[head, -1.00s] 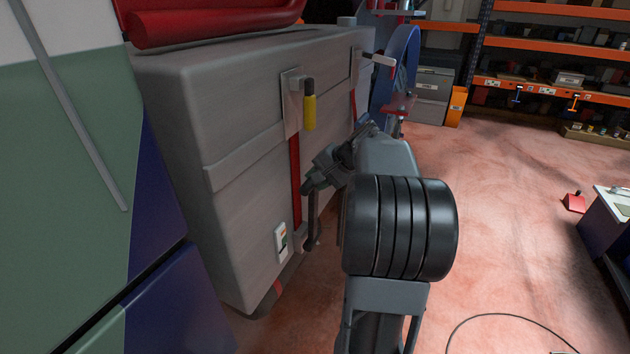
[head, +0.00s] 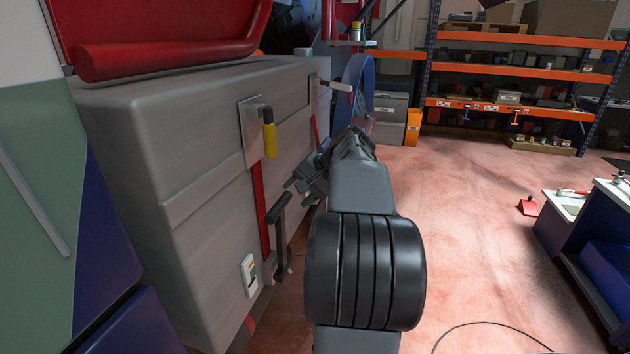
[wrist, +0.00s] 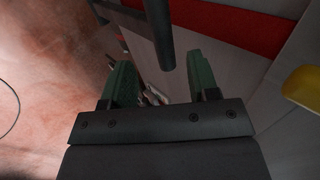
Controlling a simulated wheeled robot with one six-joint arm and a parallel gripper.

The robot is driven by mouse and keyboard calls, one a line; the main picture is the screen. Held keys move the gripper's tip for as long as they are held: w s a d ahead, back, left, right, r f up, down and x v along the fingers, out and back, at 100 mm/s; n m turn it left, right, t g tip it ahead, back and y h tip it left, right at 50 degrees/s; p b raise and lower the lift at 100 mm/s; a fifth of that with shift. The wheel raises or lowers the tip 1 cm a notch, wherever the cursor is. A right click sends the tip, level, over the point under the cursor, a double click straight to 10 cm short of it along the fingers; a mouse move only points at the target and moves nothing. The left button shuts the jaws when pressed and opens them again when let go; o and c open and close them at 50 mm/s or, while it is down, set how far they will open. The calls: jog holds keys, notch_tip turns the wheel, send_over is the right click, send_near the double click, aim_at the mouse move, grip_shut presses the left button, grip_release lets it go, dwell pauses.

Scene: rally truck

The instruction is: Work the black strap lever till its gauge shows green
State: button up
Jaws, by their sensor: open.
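The black strap lever (head: 279,212) stands low on the side of the grey tank, beside a red strap (head: 260,210). In the wrist view its dark bar (wrist: 160,32) comes in from the top and ends between my fingers in the picture. My gripper (head: 297,190) is open, just above and right of the lever's grip; the wrist view shows its green fingers (wrist: 158,82) apart. I cannot tell whether they touch the lever. The small white gauge (head: 249,275) sits left of the lever's foot.
Orange shelving (head: 520,67) is at the back. A workbench (head: 570,215) stands at right. The reddish floor between is mostly clear.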

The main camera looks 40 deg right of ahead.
jog(key=v, duration=0.7)
dwell(0.5)
